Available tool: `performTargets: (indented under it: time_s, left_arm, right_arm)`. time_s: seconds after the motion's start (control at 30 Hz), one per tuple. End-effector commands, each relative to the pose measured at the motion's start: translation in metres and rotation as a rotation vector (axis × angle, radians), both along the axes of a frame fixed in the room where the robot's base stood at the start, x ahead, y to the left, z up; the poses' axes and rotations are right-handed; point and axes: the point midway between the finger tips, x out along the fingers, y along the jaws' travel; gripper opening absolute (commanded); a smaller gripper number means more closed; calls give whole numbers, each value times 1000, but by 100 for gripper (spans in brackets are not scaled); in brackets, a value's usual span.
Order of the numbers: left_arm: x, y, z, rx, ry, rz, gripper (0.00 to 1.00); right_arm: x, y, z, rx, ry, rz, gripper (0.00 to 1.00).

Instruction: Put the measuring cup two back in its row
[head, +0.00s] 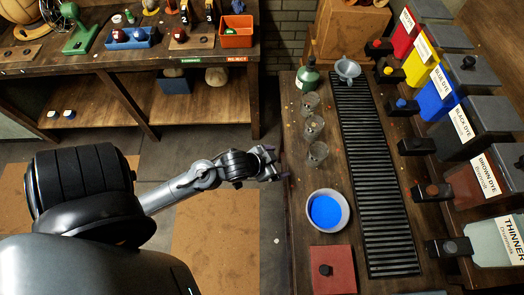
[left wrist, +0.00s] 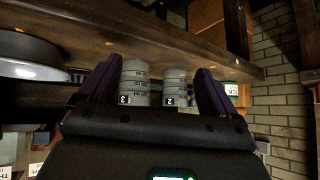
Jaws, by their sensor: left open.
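Three grey, clear-looking measuring cups stand in a row on the bench beside the drain grate: a far one (head: 310,102), a middle one (head: 314,126) and a near one (head: 317,152). Their numbers are unreadable in the head view. In the left wrist view, measuring cup two (left wrist: 175,88) and the cup marked 3 (left wrist: 134,85) appear between my spread fingers, cup two nearer the right finger. My left gripper (head: 276,163) is open and empty at the bench's left edge, left of the near cup. The right gripper is out of view.
A white bowl with blue liquid (head: 325,211) and a red block (head: 332,270) stand nearer. A grey funnel-like vessel (head: 347,70) and a green bottle (head: 309,76) stand farther back. The black slatted grate (head: 375,180) and dye containers (head: 437,95) lie to the right.

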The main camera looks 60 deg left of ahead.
Motion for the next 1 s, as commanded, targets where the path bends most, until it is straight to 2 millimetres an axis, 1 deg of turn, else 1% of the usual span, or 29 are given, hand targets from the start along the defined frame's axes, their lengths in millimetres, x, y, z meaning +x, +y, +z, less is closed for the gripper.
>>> performTargets:
  time_s: [0.03,0.2,0.3,0.4,0.5,0.8,0.93,1.0]
  left_arm:
    - [-14,-13,0,1,65,1,91]
    - [-61,-46,2,-1,286,-23,91]
    - [-81,-59,5,-11,374,-41,91]
    - [-93,-66,8,-18,425,-55,91]
    - [-98,-69,9,-20,445,-61,91]
    - [-98,-69,10,-19,445,-60,91]
    - [-98,-68,18,-19,445,-60,91]
    - [-97,-68,27,-19,445,-60,91]
  right_arm:
    - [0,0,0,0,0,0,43]
    - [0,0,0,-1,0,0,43]
    - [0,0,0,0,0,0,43]
    - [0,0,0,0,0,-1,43]
    - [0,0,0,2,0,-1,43]
    - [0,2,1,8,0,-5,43]
    - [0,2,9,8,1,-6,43]
    - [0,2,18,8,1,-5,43]
